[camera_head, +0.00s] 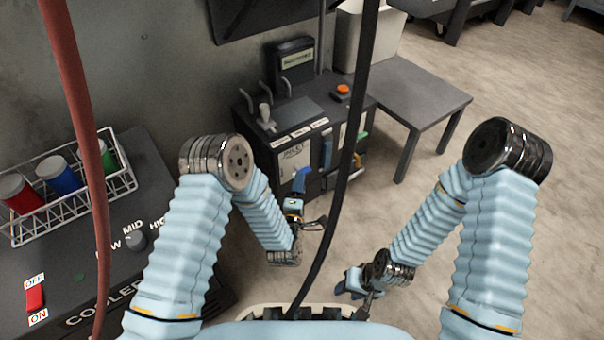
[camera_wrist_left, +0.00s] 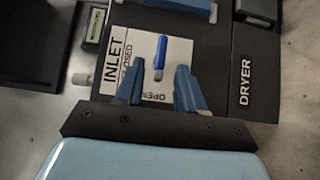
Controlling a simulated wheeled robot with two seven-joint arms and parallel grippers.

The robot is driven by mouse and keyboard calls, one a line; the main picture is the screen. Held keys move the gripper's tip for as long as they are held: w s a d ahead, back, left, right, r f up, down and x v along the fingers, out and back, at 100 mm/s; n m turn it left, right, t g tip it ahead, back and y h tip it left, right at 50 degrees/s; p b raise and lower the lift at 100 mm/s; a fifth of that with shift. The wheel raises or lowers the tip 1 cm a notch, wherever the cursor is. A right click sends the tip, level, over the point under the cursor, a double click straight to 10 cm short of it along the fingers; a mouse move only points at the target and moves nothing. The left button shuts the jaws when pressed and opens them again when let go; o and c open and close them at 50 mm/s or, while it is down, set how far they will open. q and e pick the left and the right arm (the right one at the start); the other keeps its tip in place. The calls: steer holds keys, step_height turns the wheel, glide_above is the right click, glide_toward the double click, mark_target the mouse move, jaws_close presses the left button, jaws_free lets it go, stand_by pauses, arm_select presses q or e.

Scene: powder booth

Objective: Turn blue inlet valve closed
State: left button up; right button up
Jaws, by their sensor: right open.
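The blue inlet valve handle (camera_wrist_left: 161,49) lies over a white label (camera_wrist_left: 181,55) marked INLET, CLOSED and OPEN. Its lower end in the left wrist view points towards the word OPEN. In the head view the blue handle (camera_head: 301,180) sits on the front of the dark dryer cabinet (camera_head: 262,150). My left gripper (camera_wrist_left: 160,68) is open, its fingers apart on either side of the handle's lower end; I cannot tell whether they touch it. It also shows in the head view (camera_head: 297,208), just below the handle. My right gripper (camera_head: 353,288) is open and low, away from the cabinet.
A grey side table (camera_head: 420,95) stands right of the cabinet. A cooler unit (camera_head: 165,265) with a wire basket (camera_head: 118,183) of coloured containers is at left. A red hose (camera_head: 80,110) and a black cable (camera_head: 352,140) hang in front. Floor at right is clear.

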mark_target(302, 171)
arm_select(q)
steer(key=w, duration=0.3)
steer(key=w+d, duration=0.1)
steer(key=w, duration=0.1)
steer(key=shift+w, duration=0.2)
steer(key=shift+a, duration=0.1)
jaws_close()
